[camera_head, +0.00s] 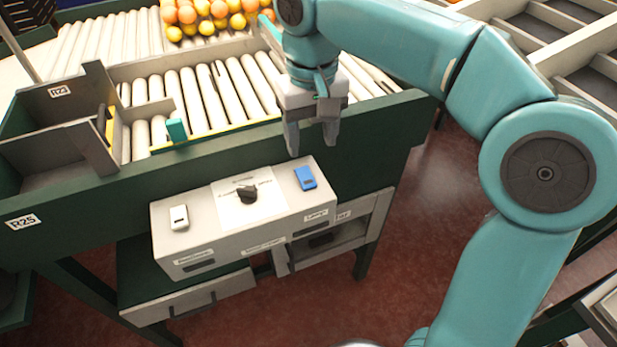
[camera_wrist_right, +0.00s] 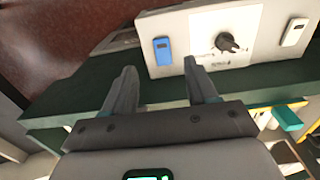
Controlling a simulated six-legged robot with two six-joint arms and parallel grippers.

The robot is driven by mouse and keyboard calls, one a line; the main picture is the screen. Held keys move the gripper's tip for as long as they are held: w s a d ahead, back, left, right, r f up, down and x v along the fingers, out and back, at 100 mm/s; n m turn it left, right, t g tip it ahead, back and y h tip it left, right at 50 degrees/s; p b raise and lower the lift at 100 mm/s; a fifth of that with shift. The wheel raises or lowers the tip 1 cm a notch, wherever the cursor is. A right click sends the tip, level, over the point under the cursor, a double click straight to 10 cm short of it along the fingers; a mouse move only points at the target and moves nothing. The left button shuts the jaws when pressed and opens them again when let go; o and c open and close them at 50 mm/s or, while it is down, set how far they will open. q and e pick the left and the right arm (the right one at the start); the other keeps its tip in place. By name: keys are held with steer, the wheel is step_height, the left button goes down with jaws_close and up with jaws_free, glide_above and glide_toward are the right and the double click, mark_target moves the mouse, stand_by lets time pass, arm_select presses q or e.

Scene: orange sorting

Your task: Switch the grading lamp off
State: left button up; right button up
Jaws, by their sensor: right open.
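A grey control box (camera_head: 278,229) is mounted on the front of the dark green conveyor frame. It carries a blue rocker switch (camera_head: 305,178) at the right, above a label that seems to read "Lamp". A black rotary knob (camera_head: 247,194) is in the middle and a white switch (camera_head: 179,217) at the left. My right gripper (camera_head: 311,150) is open and empty, pointing down just above and behind the blue switch, apart from it. In the right wrist view the blue switch (camera_wrist_right: 163,50) lies beyond the gap between the open fingers (camera_wrist_right: 160,80). The lamp itself is not identifiable. My left gripper is not in view.
A roller conveyor (camera_head: 210,95) runs behind the box, with oranges (camera_head: 205,15) at its far end. A grey divider bin (camera_head: 60,130) stands at the left. A shelf (camera_head: 340,235) sits beside the box at lower right. Reddish floor is open at right.

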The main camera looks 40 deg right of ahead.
mark_target(310, 187)
step_height(310, 187, down, 10)
steer(key=shift+b, duration=0.5)
steer(key=shift+a+f, duration=0.1)
steer(key=shift+f, duration=0.15)
